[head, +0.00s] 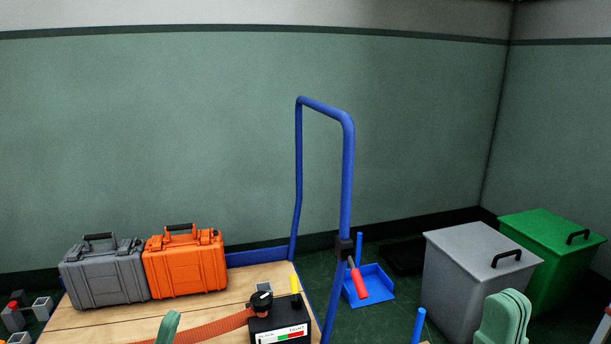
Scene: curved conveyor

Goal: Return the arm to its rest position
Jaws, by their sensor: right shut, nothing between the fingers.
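My right gripper (506,316) shows at the lower right edge as pale green fingers pressed together, with nothing between them. It is in front of the grey bin and apart from the cart. A pale green tip (168,328) at the bottom edge, left of centre, looks like part of my left gripper. It overlaps the view of the wooden cart top (90,322). The rest of it is cut off by the frame, so its opening is hidden.
A grey case (103,275) and an orange case (186,268) stand on the cart. A blue handle frame (347,180) rises at its right. A black box (281,322) with a dial sits at front. Grey (462,275) and green (555,250) bins stand right.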

